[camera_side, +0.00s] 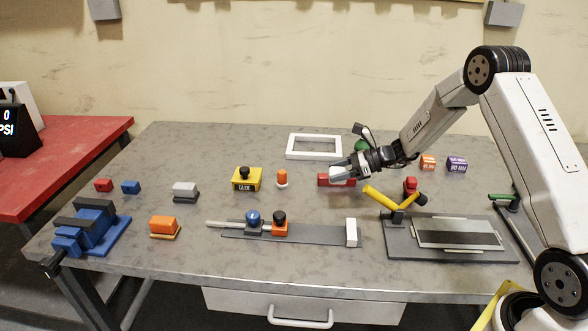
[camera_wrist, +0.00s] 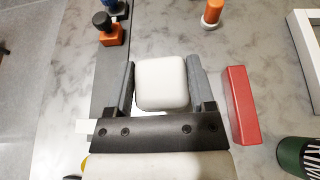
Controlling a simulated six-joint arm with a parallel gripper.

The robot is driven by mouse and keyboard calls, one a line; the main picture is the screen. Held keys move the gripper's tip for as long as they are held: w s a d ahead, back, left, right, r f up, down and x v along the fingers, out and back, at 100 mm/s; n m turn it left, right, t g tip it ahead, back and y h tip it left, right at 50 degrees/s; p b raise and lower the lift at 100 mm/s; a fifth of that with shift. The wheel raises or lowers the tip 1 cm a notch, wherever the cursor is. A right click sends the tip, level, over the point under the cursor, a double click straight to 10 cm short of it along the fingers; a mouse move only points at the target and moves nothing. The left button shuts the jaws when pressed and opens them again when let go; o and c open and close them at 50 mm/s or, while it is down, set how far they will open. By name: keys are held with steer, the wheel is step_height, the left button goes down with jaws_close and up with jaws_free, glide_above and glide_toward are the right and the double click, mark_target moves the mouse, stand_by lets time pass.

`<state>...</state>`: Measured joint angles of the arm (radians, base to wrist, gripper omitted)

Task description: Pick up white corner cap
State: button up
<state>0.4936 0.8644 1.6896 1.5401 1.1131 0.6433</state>
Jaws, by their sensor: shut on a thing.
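The white corner cap (camera_wrist: 162,83) is a rounded white block between the two grey fingers of my gripper (camera_wrist: 161,85) in the wrist view. My gripper is shut on it. In the side view my gripper (camera_side: 340,176) is at the middle right of the table, with the white cap partly hidden at its tip. A red bar (camera_wrist: 241,104) lies just right of the gripper in the wrist view, apart from the fingers. The side view shows the red bar (camera_side: 323,180) beside the gripper tip. I cannot tell how high the cap is above the table.
A white frame (camera_side: 314,147) lies behind the gripper. A grey plate fixture with a yellow-handled clamp (camera_side: 380,196) is in front, right. A blue vise (camera_side: 90,232) is at the left.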

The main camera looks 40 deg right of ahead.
steer(key=shift+r, duration=0.3)
steer(key=shift+a, duration=0.1)
stand_by(0.3)
